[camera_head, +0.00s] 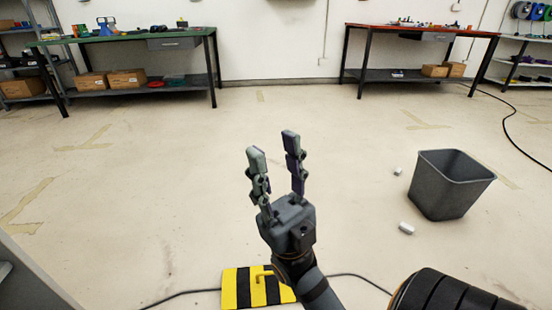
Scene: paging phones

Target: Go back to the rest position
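My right gripper (273,150) stands in the lower middle of the head view, with its fingers pointing up and away over the floor. Its two fingers are spread apart and nothing is between them. My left gripper does not show in the head view. No phone can be made out clearly in this view.
A grey bin (447,190) stands on the floor at the right, with a small white object (406,228) near it. A yellow-and-black striped block (245,288) lies below my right gripper. A green-topped workbench (130,36) and a red-topped workbench (425,30) stand along the back. The middle floor is clear.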

